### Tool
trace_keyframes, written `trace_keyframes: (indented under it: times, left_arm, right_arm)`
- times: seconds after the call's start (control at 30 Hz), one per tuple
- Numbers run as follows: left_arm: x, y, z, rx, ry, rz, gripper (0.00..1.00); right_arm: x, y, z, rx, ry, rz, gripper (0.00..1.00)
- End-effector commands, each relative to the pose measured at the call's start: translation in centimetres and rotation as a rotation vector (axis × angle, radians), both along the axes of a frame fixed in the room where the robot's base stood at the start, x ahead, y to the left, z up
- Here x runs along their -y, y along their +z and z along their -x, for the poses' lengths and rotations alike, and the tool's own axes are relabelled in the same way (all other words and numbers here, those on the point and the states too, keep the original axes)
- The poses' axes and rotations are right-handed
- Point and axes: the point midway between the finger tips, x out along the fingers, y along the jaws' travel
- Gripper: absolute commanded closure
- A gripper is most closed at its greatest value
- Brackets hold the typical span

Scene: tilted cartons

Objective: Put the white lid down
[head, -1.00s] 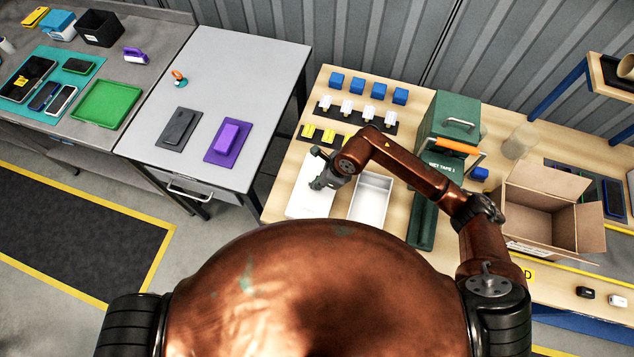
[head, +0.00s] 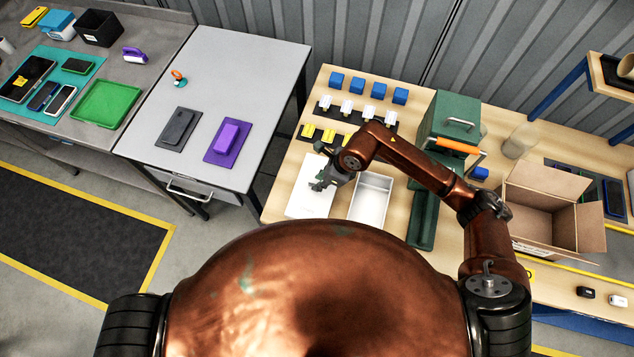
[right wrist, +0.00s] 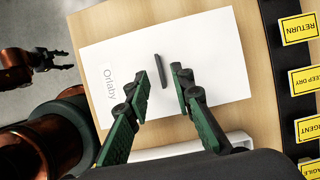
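The white lid (head: 303,203) lies on the wooden table, left of the open white box (head: 370,204). In the right wrist view the lid (right wrist: 215,50) looks flat on the wood, with a printed label and a thin dark handle (right wrist: 160,72) in its middle. My right gripper (head: 322,185) is over the lid. In the right wrist view its green-and-black fingers (right wrist: 162,88) are apart, one on each side of the handle, with gaps showing. My left gripper (right wrist: 66,61) shows off the table's edge in the right wrist view, its small fingers apart and empty.
Yellow labels (right wrist: 301,80) lie on a dark strip beside the lid. Blue blocks (head: 368,88) stand behind. A green case (head: 447,125) and an open carton (head: 540,215) stand to the right. A grey table (head: 235,80) is to the left.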

Motion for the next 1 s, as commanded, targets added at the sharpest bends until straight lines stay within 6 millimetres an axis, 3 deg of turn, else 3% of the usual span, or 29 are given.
trace_keyframes:
  times: [0.2, 0.43, 0.87, 1.0]
  left_arm:
    - [0.0, -0.4, 0.1, -0.001, 0.000, 0.000, 0.60]
    - [0.0, -0.6, 0.1, -0.002, 0.000, 0.000, 0.60]
    - [0.0, -0.6, 0.1, -0.002, 0.000, 0.000, 0.60]
    - [0.0, -0.4, 0.0, 0.000, 0.000, 0.000, 0.60]
  right_arm:
    - [1.8, 4.4, 0.5, 0.003, 0.001, 0.001, 0.78]
    - [3.0, 7.6, 0.9, 0.002, 0.000, 0.001, 0.78]
    - [3.4, 8.6, 1.1, -0.001, -0.001, 0.000, 0.78]
    - [2.1, 9.1, 1.9, -0.019, 0.004, -0.057, 0.78]
